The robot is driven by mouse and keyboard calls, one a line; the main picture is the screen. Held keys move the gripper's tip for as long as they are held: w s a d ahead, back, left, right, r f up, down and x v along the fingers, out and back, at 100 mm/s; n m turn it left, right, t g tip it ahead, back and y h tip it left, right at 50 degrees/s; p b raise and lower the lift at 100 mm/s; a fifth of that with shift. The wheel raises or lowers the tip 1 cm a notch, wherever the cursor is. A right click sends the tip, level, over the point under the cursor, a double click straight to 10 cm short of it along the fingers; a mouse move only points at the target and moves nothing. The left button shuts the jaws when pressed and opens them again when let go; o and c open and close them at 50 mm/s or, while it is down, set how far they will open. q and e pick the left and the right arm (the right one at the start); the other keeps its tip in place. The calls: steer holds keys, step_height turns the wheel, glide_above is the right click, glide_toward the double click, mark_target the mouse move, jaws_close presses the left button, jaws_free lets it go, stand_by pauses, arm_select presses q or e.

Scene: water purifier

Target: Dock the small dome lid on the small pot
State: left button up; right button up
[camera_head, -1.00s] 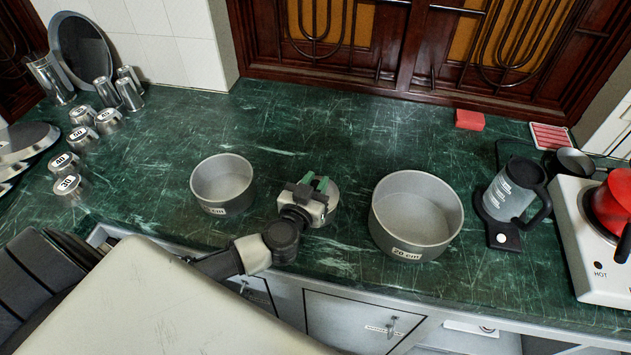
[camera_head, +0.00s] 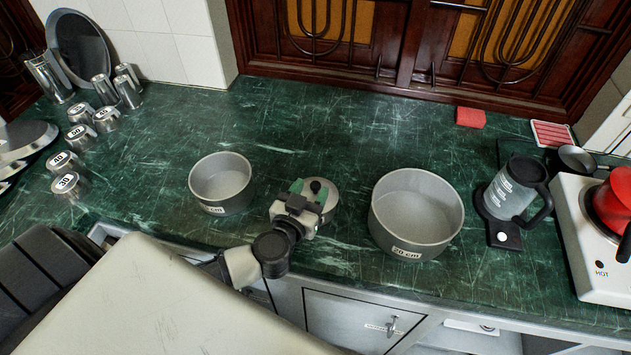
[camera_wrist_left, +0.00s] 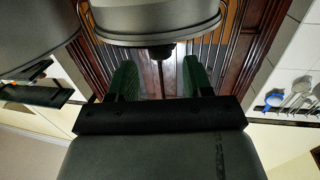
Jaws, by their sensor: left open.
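The small grey dome lid (camera_head: 331,190) with a dark knob lies on the green counter between the two pots, its near left part hidden by my gripper. The small open pot (camera_head: 221,179) stands upright to its left, empty, with a label on its front. My left gripper (camera_head: 309,191) is open at the near left side of the lid, its green fingers pointing at the knob. In the left wrist view, which is upside down, the lid (camera_wrist_left: 155,25) lies ahead of the open fingers (camera_wrist_left: 160,78), and its knob shows beyond and between their tips. My right gripper is not in view.
A larger pot (camera_head: 416,214) labelled 20 cm stands right of the lid. Farther right are a grey jug (camera_head: 511,188) and a white hot plate (camera_head: 585,240) with a red kettle. Several steel tumblers (camera_head: 70,184) stand at the left.

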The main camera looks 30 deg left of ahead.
arm_select(q)
steer(key=s+r, duration=0.1)
steer(key=s, duration=0.8)
steer(key=shift+d, duration=0.3)
